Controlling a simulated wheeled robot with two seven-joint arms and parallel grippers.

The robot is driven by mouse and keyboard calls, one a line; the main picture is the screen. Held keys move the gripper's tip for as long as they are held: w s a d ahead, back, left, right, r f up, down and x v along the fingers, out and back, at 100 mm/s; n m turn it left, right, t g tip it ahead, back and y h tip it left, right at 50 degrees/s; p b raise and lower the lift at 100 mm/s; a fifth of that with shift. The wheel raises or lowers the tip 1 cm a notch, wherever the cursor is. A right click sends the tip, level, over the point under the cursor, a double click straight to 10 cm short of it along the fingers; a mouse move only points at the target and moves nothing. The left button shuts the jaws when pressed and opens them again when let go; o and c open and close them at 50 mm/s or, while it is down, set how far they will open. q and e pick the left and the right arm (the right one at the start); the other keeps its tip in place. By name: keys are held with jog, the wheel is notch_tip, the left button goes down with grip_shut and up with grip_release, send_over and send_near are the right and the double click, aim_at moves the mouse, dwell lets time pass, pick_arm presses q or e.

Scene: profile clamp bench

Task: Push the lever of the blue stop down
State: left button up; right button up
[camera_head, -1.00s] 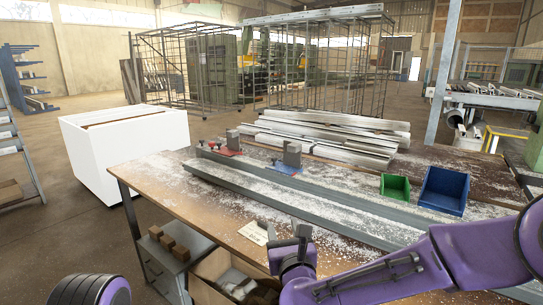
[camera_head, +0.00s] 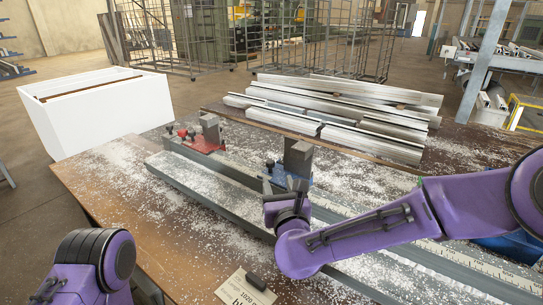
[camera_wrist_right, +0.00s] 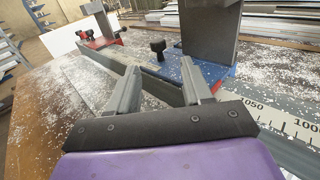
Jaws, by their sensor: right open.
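The blue stop (camera_head: 299,158) stands on the grey rail in the middle of the bench, a grey upright block on a blue base. It also shows in the right wrist view (camera_wrist_right: 207,72), where its lever ends in a dark knob (camera_wrist_right: 158,46) left of the block. My right gripper (camera_head: 284,186) is open and empty, just in front of the stop and partly covering its base. In the right wrist view its fingers (camera_wrist_right: 161,76) point at the blue base, with the knob beyond the gap. Contact cannot be told. My left gripper is out of view.
A red stop (camera_head: 205,143) sits farther left on the rail (camera_head: 205,183). Metal profiles (camera_head: 335,110) lie stacked behind. A label card (camera_head: 243,288) lies at the front edge. A blue bin (camera_head: 512,247) is mostly hidden behind my right arm. A white crate (camera_head: 95,118) stands beyond the bench.

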aim_at(271, 165)
jog(key=w, duration=0.3)
jog(key=w+a+p, duration=0.1)
jog(key=w, duration=0.2)
jog(key=w+p, duration=0.1)
jog(key=w, duration=0.2)
jog(key=shift+a+r, duration=0.1)
jog(key=shift+a, duration=0.2)
jog(key=shift+s+r, duration=0.25)
jog(key=shift+s, duration=0.15)
jog(key=shift+w+f, duration=0.1)
jog(key=shift+w, duration=0.05)
grip_shut()
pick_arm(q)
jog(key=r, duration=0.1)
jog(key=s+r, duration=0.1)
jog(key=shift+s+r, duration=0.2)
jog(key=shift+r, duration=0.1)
